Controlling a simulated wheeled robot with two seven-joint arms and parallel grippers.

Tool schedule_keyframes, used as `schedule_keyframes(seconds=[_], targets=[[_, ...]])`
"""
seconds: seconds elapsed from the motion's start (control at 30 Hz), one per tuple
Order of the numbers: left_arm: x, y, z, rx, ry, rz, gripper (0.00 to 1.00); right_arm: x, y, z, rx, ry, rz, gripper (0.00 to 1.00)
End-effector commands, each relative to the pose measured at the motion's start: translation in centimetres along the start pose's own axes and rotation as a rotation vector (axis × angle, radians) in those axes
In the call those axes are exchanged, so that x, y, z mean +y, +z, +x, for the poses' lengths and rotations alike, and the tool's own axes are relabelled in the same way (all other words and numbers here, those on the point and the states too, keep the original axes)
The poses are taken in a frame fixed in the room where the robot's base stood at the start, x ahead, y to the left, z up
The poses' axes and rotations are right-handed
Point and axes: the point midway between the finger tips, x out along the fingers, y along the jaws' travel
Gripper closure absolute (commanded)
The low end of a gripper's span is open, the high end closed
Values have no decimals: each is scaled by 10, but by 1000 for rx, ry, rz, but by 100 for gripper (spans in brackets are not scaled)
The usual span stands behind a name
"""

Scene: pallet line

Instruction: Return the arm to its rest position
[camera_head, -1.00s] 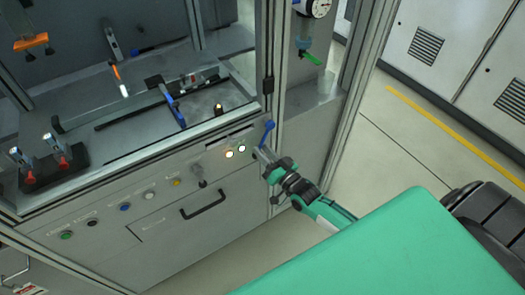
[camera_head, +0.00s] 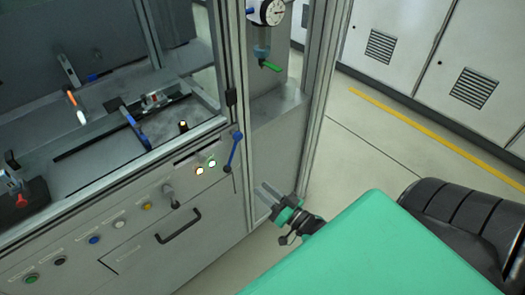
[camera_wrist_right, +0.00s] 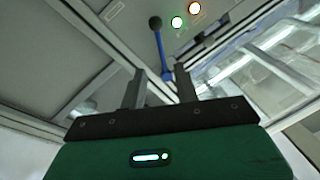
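My right gripper (camera_head: 266,194) is in front of the machine's lower right corner post, below a blue lever (camera_head: 233,150). Its two fingers are apart with nothing between them. In the right wrist view the gripper (camera_wrist_right: 159,70) also shows spread, empty fingers. The lever (camera_wrist_right: 161,50) with its dark knob stands beyond the fingertips there, and looks clear of them. My left gripper is not in view.
The machine's front panel carries two lit buttons (camera_head: 205,166), a row of other buttons and a black drawer handle (camera_head: 178,226). A dial gauge (camera_head: 272,12) is at the top. Open floor (camera_head: 375,150) with a yellow line (camera_head: 430,133) lies to the right.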

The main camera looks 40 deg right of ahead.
Motion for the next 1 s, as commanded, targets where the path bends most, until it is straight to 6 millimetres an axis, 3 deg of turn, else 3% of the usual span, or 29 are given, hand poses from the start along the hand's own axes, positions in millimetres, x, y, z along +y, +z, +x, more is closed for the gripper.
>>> schedule_keyframes(seconds=[0.43,0.57,0.67,0.77,0.87,1.0], targets=[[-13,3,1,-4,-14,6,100,0,0,0,-1,1,-1,69],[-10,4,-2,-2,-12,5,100,13,18,-4,-47,36,-25,69],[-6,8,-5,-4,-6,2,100,37,57,-17,-152,107,-71,69],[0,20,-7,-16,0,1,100,68,114,-45,-314,199,-135,69],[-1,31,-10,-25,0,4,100,94,175,-85,-501,282,-193,69],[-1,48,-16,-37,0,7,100,112,253,-157,-777,368,-257,69]])
